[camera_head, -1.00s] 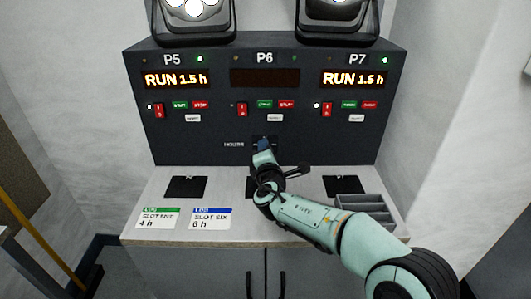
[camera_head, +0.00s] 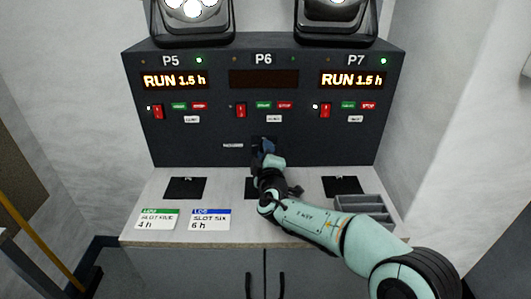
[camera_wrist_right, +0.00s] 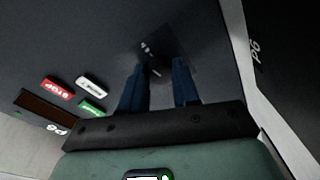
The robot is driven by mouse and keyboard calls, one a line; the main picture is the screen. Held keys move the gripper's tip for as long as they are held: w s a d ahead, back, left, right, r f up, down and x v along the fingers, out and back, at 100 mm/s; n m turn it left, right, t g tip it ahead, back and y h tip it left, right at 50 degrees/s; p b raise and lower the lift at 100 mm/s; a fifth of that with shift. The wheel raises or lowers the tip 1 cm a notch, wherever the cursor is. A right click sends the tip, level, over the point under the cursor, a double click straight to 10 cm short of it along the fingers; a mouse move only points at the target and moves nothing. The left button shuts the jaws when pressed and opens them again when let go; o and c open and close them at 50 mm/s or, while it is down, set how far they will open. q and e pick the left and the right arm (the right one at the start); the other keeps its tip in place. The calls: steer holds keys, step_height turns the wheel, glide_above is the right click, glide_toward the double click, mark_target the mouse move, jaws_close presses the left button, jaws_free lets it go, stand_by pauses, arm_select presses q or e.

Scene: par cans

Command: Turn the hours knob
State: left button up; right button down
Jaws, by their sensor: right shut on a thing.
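The hours knob (camera_wrist_right: 155,68) is a small dark knob on a dark plate low on the panel, below the P6 section. In the right wrist view, it sits between the blue fingers of my right gripper (camera_wrist_right: 157,78). In the head view, my right gripper (camera_head: 264,147) reaches the panel there and is shut on the knob, hiding most of it. The P6 display (camera_head: 264,79) is dark. My left gripper is not in view.
The P5 display (camera_head: 175,80) and P7 display (camera_head: 352,79) read RUN 1.5 h. Two cards (camera_head: 157,219) (camera_head: 210,219), reading 4 h and 6 h, lie on the counter. A grey divided tray (camera_head: 358,203) stands at the right. Red switches and buttons sit above the knob.

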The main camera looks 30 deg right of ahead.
steer(key=shift+m, duration=0.4)
steer(key=c, duration=0.8)
jaws_free()
steer(key=shift+s, duration=0.1)
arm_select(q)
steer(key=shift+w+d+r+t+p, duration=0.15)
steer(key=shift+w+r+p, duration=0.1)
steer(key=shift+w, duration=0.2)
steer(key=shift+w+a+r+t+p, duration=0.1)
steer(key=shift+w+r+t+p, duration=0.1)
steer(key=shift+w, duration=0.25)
arm_select(e)
steer(key=v, duration=1.3)
steer(key=shift+s, duration=0.1)
steer(key=shift+c, duration=0.2)
